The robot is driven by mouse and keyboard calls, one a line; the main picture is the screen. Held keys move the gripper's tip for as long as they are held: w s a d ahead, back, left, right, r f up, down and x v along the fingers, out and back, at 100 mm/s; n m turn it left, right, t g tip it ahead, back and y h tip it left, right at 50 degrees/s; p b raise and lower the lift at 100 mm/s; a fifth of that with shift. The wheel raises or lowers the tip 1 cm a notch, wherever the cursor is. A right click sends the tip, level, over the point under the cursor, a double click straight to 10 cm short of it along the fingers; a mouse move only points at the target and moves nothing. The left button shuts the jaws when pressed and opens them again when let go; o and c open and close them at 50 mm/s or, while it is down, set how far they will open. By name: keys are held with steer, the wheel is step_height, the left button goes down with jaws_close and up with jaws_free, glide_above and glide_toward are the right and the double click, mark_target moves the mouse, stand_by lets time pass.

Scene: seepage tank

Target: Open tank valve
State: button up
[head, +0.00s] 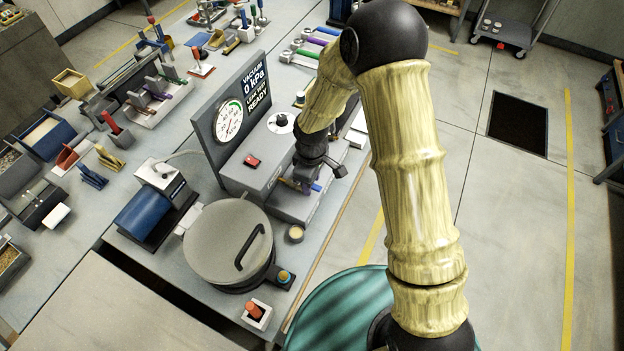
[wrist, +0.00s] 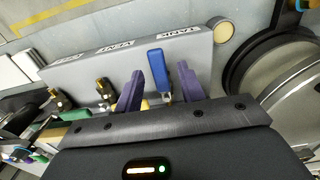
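The tank valve's blue lever (wrist: 158,72) stands on the grey valve block (wrist: 200,48), beside the upside-down label "TANK" (wrist: 176,34). My gripper (wrist: 161,64) has its two purple fingers on either side of the blue lever, with a gap on each side. In the head view my gripper (head: 300,182) is low over the valve block (head: 297,209), in front of the vacuum gauge panel. My arm hides part of the block there.
More brass valve fittings (wrist: 104,90) sit along the block to the left. The round tank (head: 228,240) with a black lid handle stands close by, and a small round tan disc (head: 296,233) lies between. The gauge panel (head: 230,115) reads "VACUUM 0 kPa" and "LEAK TEST READY".

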steer(key=shift+w+r, duration=0.1)
steer(key=shift+r, duration=0.45)
step_height(320, 180, up, 16)
steer(key=b, duration=0.2)
steer(key=shift+s+r, duration=0.2)
